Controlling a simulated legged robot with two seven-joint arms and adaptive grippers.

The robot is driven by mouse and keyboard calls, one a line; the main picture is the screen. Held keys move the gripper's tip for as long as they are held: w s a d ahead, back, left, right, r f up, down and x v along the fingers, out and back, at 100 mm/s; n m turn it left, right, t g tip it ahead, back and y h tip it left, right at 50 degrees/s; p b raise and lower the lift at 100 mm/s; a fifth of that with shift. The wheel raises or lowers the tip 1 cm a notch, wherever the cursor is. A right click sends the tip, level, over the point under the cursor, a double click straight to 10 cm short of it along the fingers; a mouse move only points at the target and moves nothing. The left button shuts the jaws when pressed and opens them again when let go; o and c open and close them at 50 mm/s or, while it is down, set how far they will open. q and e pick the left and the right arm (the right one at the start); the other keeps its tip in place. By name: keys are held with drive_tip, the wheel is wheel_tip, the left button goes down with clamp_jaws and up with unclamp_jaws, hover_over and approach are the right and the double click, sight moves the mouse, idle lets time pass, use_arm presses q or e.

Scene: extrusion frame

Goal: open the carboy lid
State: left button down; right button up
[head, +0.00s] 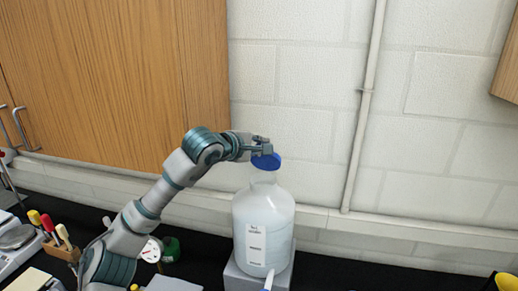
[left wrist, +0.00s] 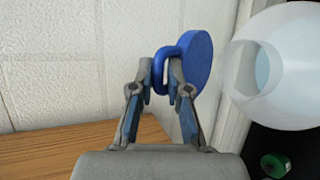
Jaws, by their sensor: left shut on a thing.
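The carboy (head: 263,222) is a large translucent white bottle with a white label, standing upright near the wall. Its blue lid (head: 266,162) is just above the neck and looks slightly tilted. My left gripper (head: 262,146) comes in from the left at the lid's top. In the left wrist view, my left gripper (left wrist: 160,78) is shut on the loop handle of the lid (left wrist: 200,63). There a gap shows between the lid and the carboy (left wrist: 290,70), whose round mouth looks uncovered. My right gripper is in neither view.
The carboy stands on a grey block (head: 233,277) on the black bench. A tool holder (head: 62,252), a scale (head: 15,240) and a green tape roll (head: 171,249) are to the left. A wooden cabinet (head: 110,80) hangs behind my left arm. A yellow item (head: 506,282) is at the lower right.

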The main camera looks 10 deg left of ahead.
use_arm(q)
drive_tip(key=shift+w+r+p, duration=0.3)
drive_tip(key=shift+w+p, duration=0.1)
drive_tip(key=shift+w, duration=0.55)
